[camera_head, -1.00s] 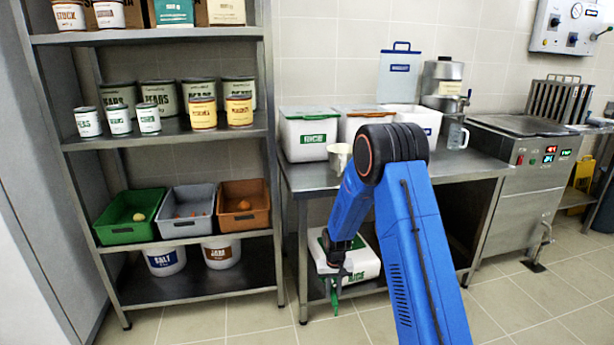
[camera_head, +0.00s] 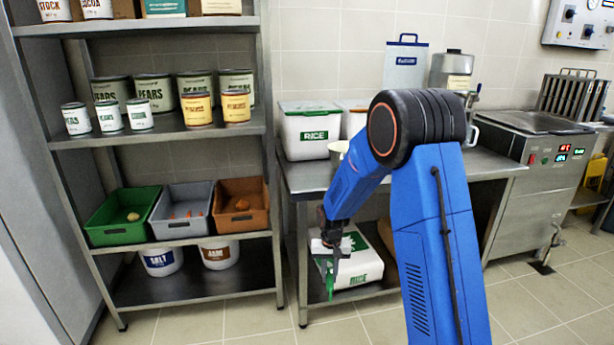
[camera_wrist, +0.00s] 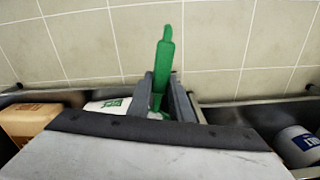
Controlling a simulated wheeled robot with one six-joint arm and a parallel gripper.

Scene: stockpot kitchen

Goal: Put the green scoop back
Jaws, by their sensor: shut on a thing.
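My gripper (camera_head: 332,262) hangs low in front of the steel table, near the lower shelf, with its fingers pointing down. It is shut on the green scoop (camera_head: 329,284), which hangs below the fingers in the head view. In the wrist view the scoop (camera_wrist: 163,62) stretches out from between the two grey fingers (camera_wrist: 168,92). The finger ends hide part of it. A white bin with a green lid and a RICE label (camera_head: 308,136) stands on the table. A white RICE package (camera_head: 368,268) lies on the lower shelf, partly behind my gripper.
A steel rack (camera_head: 195,240) on the left holds cans, a green crate (camera_head: 118,232), a grey crate (camera_head: 180,224), a brown crate (camera_head: 241,222) and white buckets (camera_head: 220,256). A blue-framed holder (camera_head: 404,75) is at the wall behind the table. The tiled floor in front is clear.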

